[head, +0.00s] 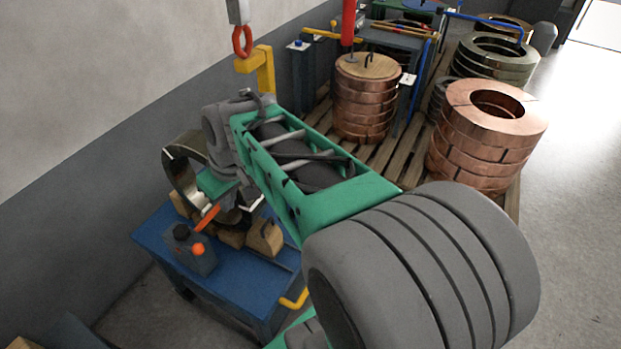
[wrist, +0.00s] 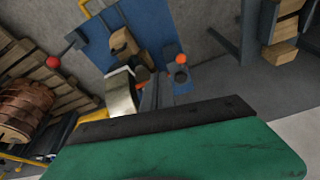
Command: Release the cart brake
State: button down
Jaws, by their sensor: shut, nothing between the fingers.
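The blue cart (head: 245,268) stands at lower left in the head view and at the top of the wrist view (wrist: 108,40). A grey box (head: 192,252) with an orange knob (head: 198,249) and a black knob sits on its near corner; the orange knob also shows in the wrist view (wrist: 181,59). An orange bar (head: 207,217) rises behind the box. I cannot tell which part is the brake. My gripper (wrist: 157,90) is shut and empty, over the cart beside the steel coil; in the head view my arm mostly hides it.
The steel coil (head: 180,172) stands upright on wooden blocks (head: 265,238) on the cart. A yellow handle (head: 294,299) juts from the cart's right side. Copper coils (head: 487,135) stand on a pallet to the right. An orange-red hook (head: 242,41) hangs near the wall. Open floor lies far right.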

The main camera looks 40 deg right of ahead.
jog(key=w+d+f+n+y+b, duration=0.1)
jog(key=w+d+f, duration=0.15)
jog(key=d, duration=0.55)
jog(key=w+d+f+n+t, duration=0.1)
jog(key=w+d+f, duration=0.15)
jog(key=d, duration=0.45)
jog(key=w+d+f+n+y+b, duration=0.15)
jog(key=w+d, duration=0.25)
jog(key=d, duration=0.4)
jog(key=s+d+f+t, duration=0.1)
jog(key=d+f, duration=0.3)
jog(key=d, duration=0.4)
jog(key=shift+s+d+n, duration=0.35)
jog(key=shift+s+n, duration=0.1)
jog(key=shift+s, duration=0.25)
jog(key=shift+f+h, duration=0.1)
jog(key=shift+h, duration=0.15)
notch_tip(320, 180, down, 9)
jog(key=w+p, duration=0.1)
jog(key=shift+a+p, duration=0.15)
jog(key=shift+p, duration=0.15)
